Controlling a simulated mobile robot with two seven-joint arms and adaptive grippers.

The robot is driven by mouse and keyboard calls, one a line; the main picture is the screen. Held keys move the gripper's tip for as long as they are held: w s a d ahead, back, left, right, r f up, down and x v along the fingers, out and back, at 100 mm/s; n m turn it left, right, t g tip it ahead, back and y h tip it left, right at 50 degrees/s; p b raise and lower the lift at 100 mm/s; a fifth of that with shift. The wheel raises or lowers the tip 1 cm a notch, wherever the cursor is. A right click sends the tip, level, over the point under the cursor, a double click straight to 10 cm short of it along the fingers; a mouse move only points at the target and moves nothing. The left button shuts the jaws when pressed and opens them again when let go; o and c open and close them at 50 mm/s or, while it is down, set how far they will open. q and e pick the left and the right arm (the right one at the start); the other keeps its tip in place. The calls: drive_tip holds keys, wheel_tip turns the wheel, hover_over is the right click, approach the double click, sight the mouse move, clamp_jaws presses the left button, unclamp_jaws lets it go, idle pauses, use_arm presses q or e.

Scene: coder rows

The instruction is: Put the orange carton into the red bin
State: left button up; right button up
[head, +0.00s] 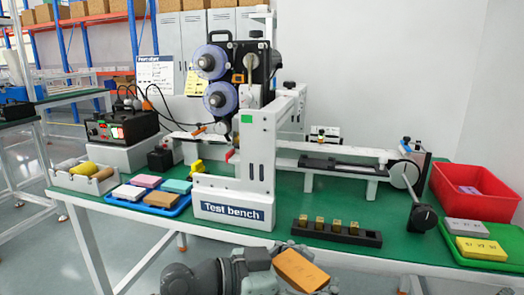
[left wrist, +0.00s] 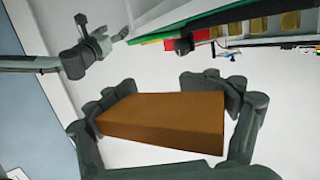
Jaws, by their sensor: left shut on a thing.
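The orange carton (head: 300,270) is at the bottom of the head view, in front of the table's near edge. My left gripper (head: 283,270) is shut on it. In the left wrist view the carton (left wrist: 165,122) sits tilted between both fingers of my left gripper (left wrist: 165,105). The red bin (head: 446,190) stands on the right of the green table, with a purple carton inside. A red piece of it shows at the top of the left wrist view (left wrist: 168,14). A grey arm at the upper left there looks like mine; its fingers are too small to read.
A black rack (head: 336,233) with several brass blocks lies near the front edge.

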drive_tip(key=w+r+t+h, duration=0.1)
drive_tip(key=w+r, duration=0.1)
drive_tip(key=r, duration=0.4)
drive_tip(key=w+a+r+t, duration=0.1)
drive_tip(key=w+r+t, duration=0.1)
drive_tip(key=r, duration=0.5)
drive_tip(key=shift+w+a+r+m+t+h, duration=0.15)
drive_tip(key=shift+w+a+m+t+h, duration=0.15)
drive_tip(key=shift+w+m+h, duration=0.15)
